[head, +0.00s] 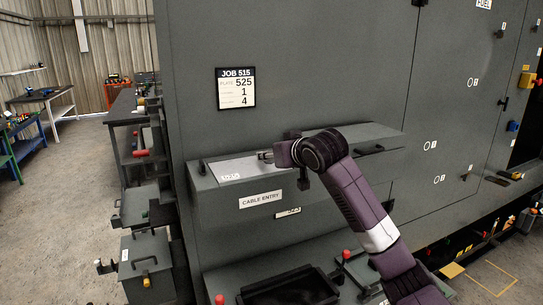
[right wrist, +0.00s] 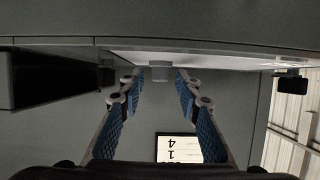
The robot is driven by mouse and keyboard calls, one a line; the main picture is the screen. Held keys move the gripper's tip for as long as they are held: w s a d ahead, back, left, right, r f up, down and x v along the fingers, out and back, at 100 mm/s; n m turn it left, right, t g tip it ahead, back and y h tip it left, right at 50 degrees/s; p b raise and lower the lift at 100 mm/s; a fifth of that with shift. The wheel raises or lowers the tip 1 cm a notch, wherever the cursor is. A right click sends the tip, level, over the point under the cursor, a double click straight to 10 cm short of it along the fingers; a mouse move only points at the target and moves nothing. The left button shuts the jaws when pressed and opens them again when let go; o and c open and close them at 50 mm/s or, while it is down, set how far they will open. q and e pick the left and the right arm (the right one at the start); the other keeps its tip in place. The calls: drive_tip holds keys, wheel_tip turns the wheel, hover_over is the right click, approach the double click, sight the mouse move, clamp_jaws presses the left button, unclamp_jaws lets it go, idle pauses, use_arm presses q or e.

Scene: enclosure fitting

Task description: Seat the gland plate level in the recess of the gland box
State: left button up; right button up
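The gland box (head: 330,160) is a grey ledge-like box on the cabinet wall, with a CABLE ENTRY label on its front. The pale gland plate (head: 245,168) lies at the left part of its top, with a small printed label at its near left corner. My right gripper (head: 265,156) is at the plate's far right part. In the right wrist view its blue-padded fingers (right wrist: 160,78) stand apart on either side of a small grey tab (right wrist: 160,70), with visible gaps. The pale plate edge (right wrist: 215,61) runs behind the tab. I cannot tell whether the plate is level. My left gripper is out of view.
A JOB 515 sign (head: 236,88) hangs above the box. Black handles (head: 370,150) sit on the box top. Below is a ledge with a dark tray (head: 290,290) and red-knobbed parts. A grey box (head: 147,263) stands lower left. Open floor lies further left.

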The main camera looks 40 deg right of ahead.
idle(0.3)
drive_tip(key=v, duration=1.2)
drive_tip(key=shift+f, duration=0.1)
